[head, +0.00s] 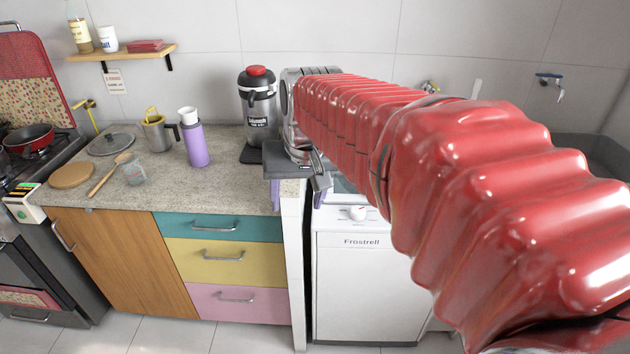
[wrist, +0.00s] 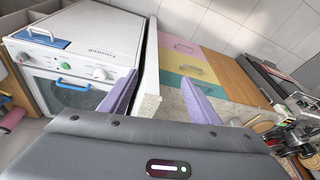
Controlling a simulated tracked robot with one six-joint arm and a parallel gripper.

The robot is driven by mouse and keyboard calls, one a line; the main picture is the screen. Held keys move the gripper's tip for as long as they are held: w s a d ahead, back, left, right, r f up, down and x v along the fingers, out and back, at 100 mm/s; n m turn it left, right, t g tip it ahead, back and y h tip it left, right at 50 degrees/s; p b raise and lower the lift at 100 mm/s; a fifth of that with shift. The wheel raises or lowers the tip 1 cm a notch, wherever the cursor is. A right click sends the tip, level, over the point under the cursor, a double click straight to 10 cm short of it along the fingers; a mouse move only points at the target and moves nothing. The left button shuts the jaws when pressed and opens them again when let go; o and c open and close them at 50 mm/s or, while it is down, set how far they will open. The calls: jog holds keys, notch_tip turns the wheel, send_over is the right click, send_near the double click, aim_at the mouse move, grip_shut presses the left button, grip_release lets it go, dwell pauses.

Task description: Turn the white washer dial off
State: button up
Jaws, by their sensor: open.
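The white washer (head: 365,285), marked Frostrell, stands right of the counter, partly hidden by my arm in the head view. Its white dial (head: 357,212) sits on the top near the front edge. In the wrist view, which is turned about upside down, the washer (wrist: 110,22) is at the left and the dial (wrist: 100,73) lies left of my fingers. The dial's pointer is too small to read. My gripper (head: 297,197) is open, with two purple fingers apart and nothing between them. It is above the counter's right end, left of the dial and not touching it.
A purple bottle (head: 194,146) stands further left. A blue handle (wrist: 73,83) is close to the dial. The floor in front is clear.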

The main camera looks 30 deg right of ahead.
jog(key=w+d+f+m+g, duration=0.3)
jog(key=w+d, duration=0.5)
jog(key=d, duration=0.6)
jog(key=m+y, duration=0.1)
jog(key=m, duration=0.4)
send_over(357, 210)
jog(key=s+d, duration=0.1)
notch_tip(357, 210, down, 8)
jog(key=shift+s, duration=0.2)
jog(key=shift+d+f, duration=0.1)
jog(key=f, duration=0.9)
jog(key=w+f, duration=0.1)
jog(key=f, duration=0.3)
jog(key=shift+w+a+f, duration=0.1)
jog(key=shift+a+f, duration=0.2)
jog(key=shift+a, duration=0.05)
jog(key=shift+c, duration=0.7)
jog(key=c, duration=0.9)
jog(key=shift+a, duration=0.15)
jog(key=shift+n, duration=0.3)
